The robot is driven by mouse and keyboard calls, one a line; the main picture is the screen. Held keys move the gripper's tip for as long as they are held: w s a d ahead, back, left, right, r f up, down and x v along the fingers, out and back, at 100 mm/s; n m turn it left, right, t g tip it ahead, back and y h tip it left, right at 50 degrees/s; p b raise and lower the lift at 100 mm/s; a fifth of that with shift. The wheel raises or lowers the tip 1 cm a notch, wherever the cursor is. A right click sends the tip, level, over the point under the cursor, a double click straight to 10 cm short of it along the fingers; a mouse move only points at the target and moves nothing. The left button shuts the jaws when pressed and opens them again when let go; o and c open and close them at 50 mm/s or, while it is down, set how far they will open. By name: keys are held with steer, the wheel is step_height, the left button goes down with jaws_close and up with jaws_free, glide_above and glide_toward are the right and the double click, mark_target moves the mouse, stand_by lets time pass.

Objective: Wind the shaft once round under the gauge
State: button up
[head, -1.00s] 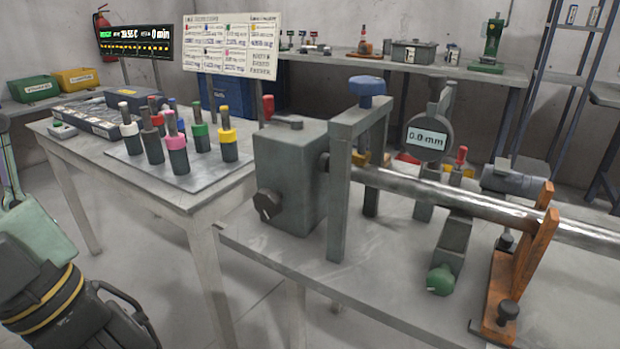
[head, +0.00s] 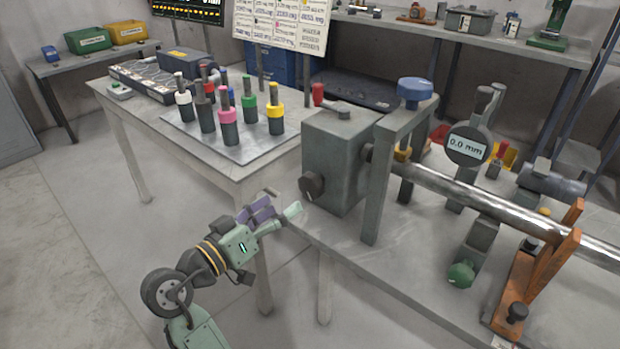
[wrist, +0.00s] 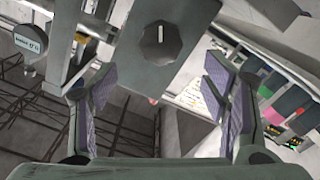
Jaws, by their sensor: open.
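The steel shaft (head: 482,203) runs from the grey gearbox-like block (head: 338,160) to the right and rests at the orange V-shaped stand (head: 540,270). The round gauge (head: 468,146) stands by the shaft and reads 0.0 mm. A black knob (head: 312,186) sits on the block's near left face. It also shows in the wrist view (wrist: 160,43), ahead of and between the fingers. My gripper (head: 277,213) is open and empty, a little left of the knob and apart from it. Its purple-padded fingers show in the wrist view (wrist: 160,110).
A blue-topped clamp frame (head: 414,90) stands over the shaft beside the block. The side table (head: 150,110) holds a plate of coloured-collar pegs. Floor at left is free.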

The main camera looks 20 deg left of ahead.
mark_target(306, 187)
steer(key=p+x, duration=0.2)
steer(key=x, duration=0.8)
steer(key=shift+w+p, duration=0.15)
steer(key=shift+p, duration=0.15)
steer(key=shift+c, duration=0.3)
steer(key=c, duration=1.1)
